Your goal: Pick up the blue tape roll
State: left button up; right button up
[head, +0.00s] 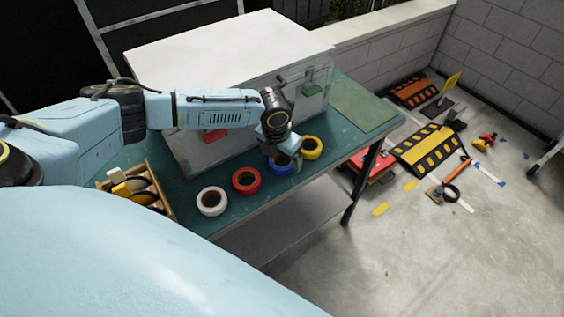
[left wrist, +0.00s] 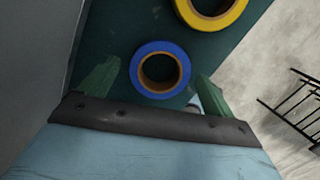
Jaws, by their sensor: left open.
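The blue tape roll (left wrist: 160,47) lies flat on the green table top (head: 222,184), near its front edge. In the head view the blue tape roll (head: 272,166) is partly hidden under my left gripper (head: 281,152). In the left wrist view my left gripper (left wrist: 155,85) is open, with its two green fingers on either side of the roll's lower part. I cannot tell how high the fingers are above the table. My right gripper is not in view.
A yellow roll (head: 312,147) lies just right of the blue one; a red roll (head: 246,180) and a white roll (head: 211,201) lie to its left. A grey metal box (head: 195,158) stands close behind. A wooden holder (head: 165,206) stands at the table's left end.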

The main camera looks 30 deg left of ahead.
pick_arm(q)
jog(key=shift+f, duration=0.4)
jog(key=shift+c, duration=0.2)
jog(key=c, duration=1)
jog(key=shift+c, duration=0.2)
jog(key=shift+r, duration=0.2)
